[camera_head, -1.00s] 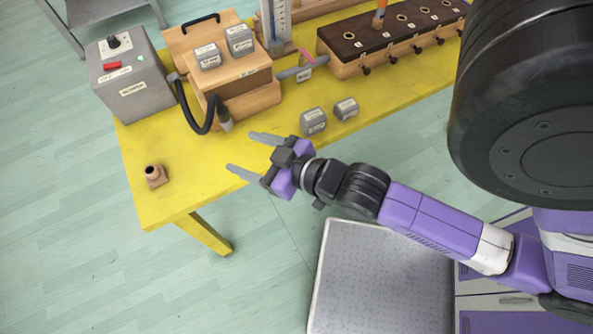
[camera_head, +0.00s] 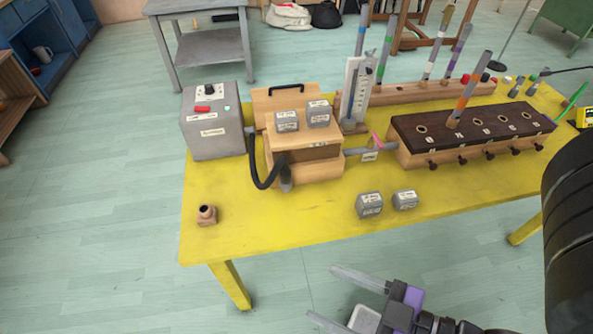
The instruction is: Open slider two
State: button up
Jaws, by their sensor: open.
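The wind chest (camera_head: 420,153) is a wooden box with a dark top on the right half of the yellow table. Its top has a row of holes, and a striped pipe (camera_head: 466,102) stands toward the left end. Several dark slider knobs stick out along its front; the second from the left (camera_head: 462,160) is probably slider two, but the labels are too small to read. My gripper (camera_head: 325,295) is open and empty at the bottom of the picture, in front of the table's near edge, apart from the chest and lower left of its knobs.
Two grey weights (camera_head: 369,205) lie on the yellow table (camera_head: 300,222) in front of the chest. A wooden bellows box (camera_head: 313,168) with weights, a grey blower box (camera_head: 213,130) and a small fitting (camera_head: 207,215) stand left. A rack of pipes (camera_head: 410,94) is behind.

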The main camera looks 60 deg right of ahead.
aim_at(463, 161)
jog(key=z, duration=2.25)
jog(key=k+l+u, duration=0.1)
jog(key=k, duration=0.35)
